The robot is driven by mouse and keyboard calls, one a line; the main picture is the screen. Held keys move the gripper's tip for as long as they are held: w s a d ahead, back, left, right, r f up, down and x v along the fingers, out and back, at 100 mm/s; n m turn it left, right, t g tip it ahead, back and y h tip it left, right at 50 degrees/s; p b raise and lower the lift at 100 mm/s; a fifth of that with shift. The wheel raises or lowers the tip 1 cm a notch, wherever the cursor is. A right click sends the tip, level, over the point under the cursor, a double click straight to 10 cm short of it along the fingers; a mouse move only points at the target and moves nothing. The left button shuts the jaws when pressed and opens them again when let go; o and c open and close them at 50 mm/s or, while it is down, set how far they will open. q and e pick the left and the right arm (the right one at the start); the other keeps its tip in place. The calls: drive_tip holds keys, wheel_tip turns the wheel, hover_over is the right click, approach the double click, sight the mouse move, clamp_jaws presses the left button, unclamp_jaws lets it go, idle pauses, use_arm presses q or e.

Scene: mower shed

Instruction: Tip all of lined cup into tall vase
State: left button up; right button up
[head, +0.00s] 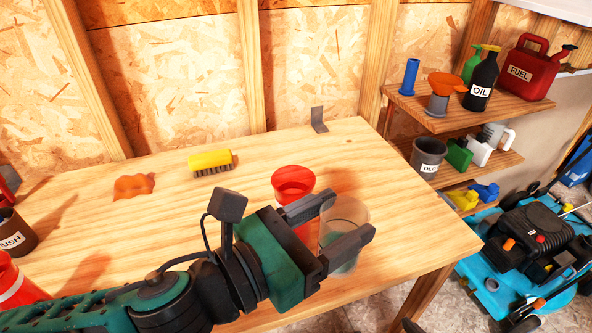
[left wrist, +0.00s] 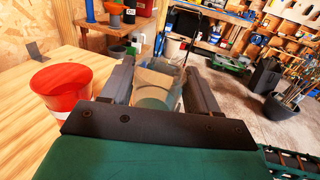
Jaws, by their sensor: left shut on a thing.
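My left gripper (head: 342,222) is shut around a clear, see-through cup (head: 350,213), which I take to be the lined cup. The cup is roughly upright at the table's right front edge. In the left wrist view the cup (left wrist: 155,84) sits between the fingers, with a pale tan and greenish look through its wall; its contents are hard to make out. A red, open-topped vessel with a white band (head: 292,181) stands just left of the cup, partly behind the gripper; it also shows in the left wrist view (left wrist: 62,88). I cannot tell whether it is the tall vase.
On the wooden table (head: 170,225) are a yellow brush (head: 210,160), an orange cloth-like lump (head: 134,186), a grey bracket (head: 318,120), a dark labelled pot (head: 14,235) and another red banded vessel (head: 15,285). Shelves with bottles stand right; a blue mower (head: 530,255) is below.

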use_arm(q)
drive_tip(key=shift+d, duration=0.2)
drive_tip(key=shift+a, duration=0.1)
drive_tip(key=shift+w+a+n+b, duration=0.25)
drive_tip(key=shift+w+n+b, duration=0.15)
drive_tip(key=shift+n, duration=0.2)
drive_tip(key=w+a+r+n, duration=0.3)
drive_tip(key=w+n, duration=0.2)
drive_tip(key=n, duration=0.3)
drive_tip(key=shift+w+a+r+p, duration=0.2)
drive_tip(key=shift+a+r+p, duration=0.05)
drive_tip(key=shift+r+p, duration=0.1)
drive_tip(key=shift+w+a+r+n, duration=0.1)
drive_tip(key=shift+w+r+n, duration=0.05)
drive_tip(key=shift+n, duration=0.65)
idle(0.6)
drive_tip(key=shift+w+a+r+n+p, duration=0.1)
drive_tip(key=shift+r+n+p, duration=0.05)
drive_tip(key=shift+n+p, duration=0.65)
idle(0.3)
